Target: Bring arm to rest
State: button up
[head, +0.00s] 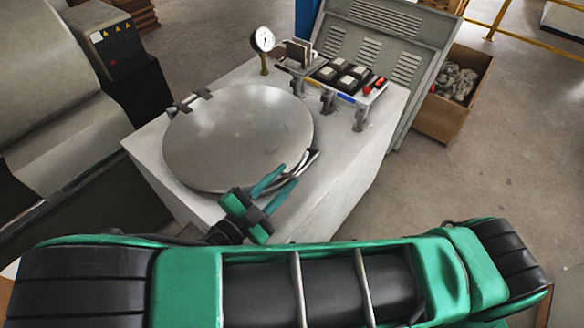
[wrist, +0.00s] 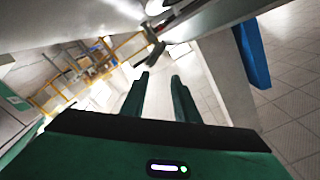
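My gripper (head: 286,176) is at the near right edge of the round metal lid (head: 238,138), with its green fingers pointing right and up. The two fingers stand apart with nothing seen between them. In the wrist view my gripper (wrist: 159,76) also shows a gap between its fingers. A curved metal handle or clamp (head: 309,160) at the lid's edge is close beyond the fingertips; I cannot tell whether they touch it. My green and black arm spans the bottom of the head view.
The lid sits on a grey machine (head: 330,190) with a dial gauge (head: 262,40) and a switch panel (head: 345,76). A large rolled cylinder machine stands left. A cardboard box (head: 452,95) with grey rubble stands at upper right. Floor at right is clear.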

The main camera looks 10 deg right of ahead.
jog(key=shift+s+a, duration=0.2)
jog(key=shift+s, duration=0.05)
jog(key=shift+d, duration=0.1)
dwell(0.3)
jog(key=w+d+r+n+g+y, duration=0.1)
jog(key=w+d+r+g, duration=0.1)
jog(key=d+g, duration=0.45)
jog(key=w+d+r+n+g+y, duration=0.1)
jog(key=d+r+g, duration=0.15)
jog(key=d, duration=0.75)
jog(key=w+d+r+n+g+y, duration=0.1)
jog(key=w+d+r+g, duration=0.1)
jog(key=d+g, duration=0.45)
jog(key=s+d+r+n+t+y, duration=0.1)
jog(key=s+d+r+n+y, duration=0.2)
jog(key=s+d, duration=0.5)
jog(key=s+d+r+n+t+y, duration=0.1)
jog(key=s+d+r+n+y, duration=0.3)
jog(key=s+d+r+y, duration=0.2)
jog(key=shift+s+d+r+n+y, duration=0.15)
jog(key=shift+s+d+n+y, duration=0.2)
jog(key=shift+s+d, duration=0.95)
jog(key=shift+s+a+t, duration=0.25)
jog(key=shift+s+a, duration=0.05)
